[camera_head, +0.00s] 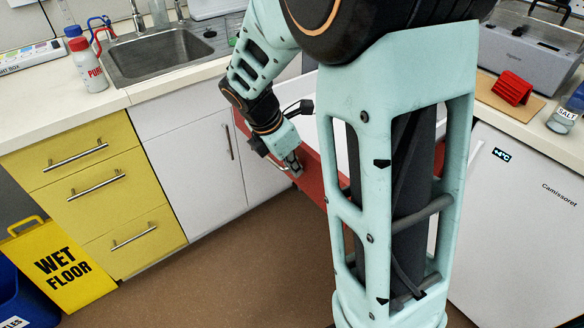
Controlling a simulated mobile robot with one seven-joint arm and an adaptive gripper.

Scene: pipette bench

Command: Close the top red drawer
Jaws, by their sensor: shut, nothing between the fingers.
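The top red drawer (316,181) is pulled out from under the counter. Its red front panel runs diagonally downward to the right, and its pale inside shows behind it. Part of the drawer is hidden behind my arm and column. My gripper (297,172) is at the drawer's front panel, near its upper edge, with the fingers shut and nothing held. I cannot tell whether the fingertips touch the panel. The drawer's handle is not clearly visible.
Yellow drawers (91,186) and white cabinet doors (195,165) stand left, shut. A wet floor sign (62,268) and a blue bin (25,300) are at lower left. A white appliance (520,220) stands right. The brown floor (235,270) in front is clear.

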